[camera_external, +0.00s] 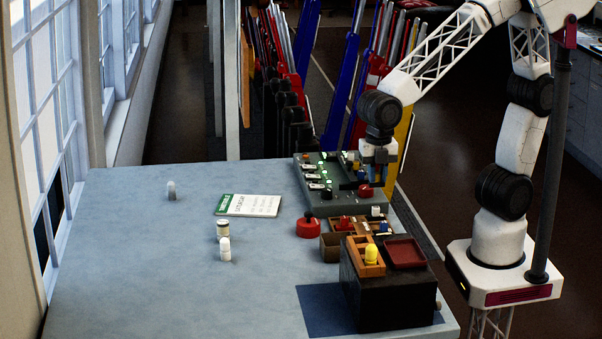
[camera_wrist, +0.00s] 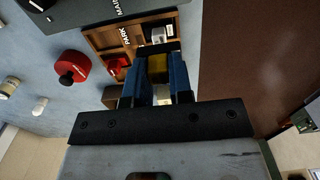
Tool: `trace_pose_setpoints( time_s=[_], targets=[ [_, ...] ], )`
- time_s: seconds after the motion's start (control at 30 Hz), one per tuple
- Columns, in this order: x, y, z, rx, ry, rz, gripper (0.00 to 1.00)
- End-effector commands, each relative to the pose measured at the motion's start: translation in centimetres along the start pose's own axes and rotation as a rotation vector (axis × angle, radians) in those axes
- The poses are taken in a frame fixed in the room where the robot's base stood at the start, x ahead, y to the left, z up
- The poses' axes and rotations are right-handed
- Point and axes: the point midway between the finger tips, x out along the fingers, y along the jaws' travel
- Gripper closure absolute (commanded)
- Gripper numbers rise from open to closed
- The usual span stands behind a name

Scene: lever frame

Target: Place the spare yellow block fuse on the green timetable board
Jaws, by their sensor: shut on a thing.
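My gripper (camera_external: 379,172) is above the right side of the grey lever console, and its blue fingers also show in the wrist view (camera_wrist: 165,78). It is shut on a yellow block (camera_wrist: 157,63), seen between the fingertips; the fingers hide much of it. The timetable board (camera_external: 250,206), a white card with a green heading band, lies flat on the table, well left of my gripper. Another yellow piece (camera_external: 371,253), with a rounded top, stands in a wooden holder on the dark box.
The lever console (camera_external: 343,204) stands beneath my gripper. A wooden compartment tray (camera_external: 335,225), a red button (camera_external: 308,228) and a dark box (camera_external: 390,299) are nearby. White bottles (camera_external: 225,249) and a grey piece (camera_external: 171,190) stand around the board. The table's left side is mostly clear.

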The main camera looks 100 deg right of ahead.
Motion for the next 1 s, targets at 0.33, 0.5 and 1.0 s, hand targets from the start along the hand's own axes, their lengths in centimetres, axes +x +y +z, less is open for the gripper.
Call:
trace_pose_setpoints(
  time_s=[0.33, 0.5, 1.0],
  targets=[
    [-1.4, 8.8, 1.4, 0.003, 0.000, -0.001, 1.00],
    [-1.9, 13.0, 2.5, 0.003, 0.000, 0.000, 1.00],
    [-2.3, 24.9, 7.3, 0.002, 0.000, 0.001, 1.00]
  ],
)
